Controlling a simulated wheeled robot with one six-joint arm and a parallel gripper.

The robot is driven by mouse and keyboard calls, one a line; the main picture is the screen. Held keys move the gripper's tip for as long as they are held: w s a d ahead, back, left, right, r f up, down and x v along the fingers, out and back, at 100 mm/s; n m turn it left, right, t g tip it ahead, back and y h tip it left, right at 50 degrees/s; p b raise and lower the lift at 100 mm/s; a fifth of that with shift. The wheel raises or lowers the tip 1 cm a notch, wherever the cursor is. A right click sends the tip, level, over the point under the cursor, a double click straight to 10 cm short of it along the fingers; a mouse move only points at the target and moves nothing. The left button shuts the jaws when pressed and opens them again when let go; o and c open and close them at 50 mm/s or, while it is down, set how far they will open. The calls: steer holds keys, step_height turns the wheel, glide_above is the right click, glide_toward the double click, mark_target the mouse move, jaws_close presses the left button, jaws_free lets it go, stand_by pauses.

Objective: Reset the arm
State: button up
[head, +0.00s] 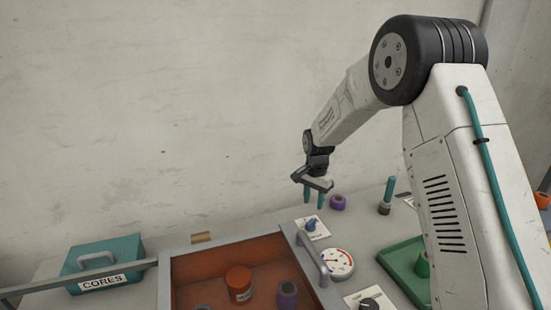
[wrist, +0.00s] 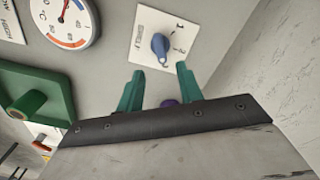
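My gripper (head: 313,204) hangs from my arm above the machine's grey top, fingers pointing down. Its two teal fingers stand apart with nothing between them, and they also show in the wrist view (wrist: 160,80). A blue switch knob (head: 311,225) on a white plate lies just below the fingertips in the head view. In the wrist view the knob (wrist: 160,46) is beyond the fingertips, with a gap of grey top between. A purple ring-like piece (head: 338,202) sits to the right of the fingers; in the wrist view a purple bit is mostly hidden behind my gripper.
A grey-framed bin (head: 165,285) with a handle holds an orange jar (head: 239,281) and a purple piece (head: 288,294). A teal CORES box (head: 84,258) stands left. A gauge (head: 338,263), black knob (head: 369,304) and green tray (head: 392,262) lie near my arm. A wall stands behind.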

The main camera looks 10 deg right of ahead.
steer(key=shift+s+f+n, duration=0.15)
steer(key=shift+s+n, duration=0.2)
steer(key=shift+n, duration=0.05)
steer(key=s+d+r+n, duration=0.1)
steer(key=s+r+n, duration=0.2)
steer(key=s+r, duration=0.4)
steer(key=s+d+r+n+t, duration=0.1)
steer(key=s+r+n, duration=0.2)
steer(key=s, duration=1.9)
steer(key=s+d+r+n, duration=0.1)
steer(key=s+r+n, duration=0.1)
steer(key=s+r, duration=1)
steer(key=shift+s+r+n, duration=0.35)
steer(key=shift+s+n, duration=0.05)
steer(key=shift+s, duration=0.8)
steer(key=shift+d, duration=0.1)
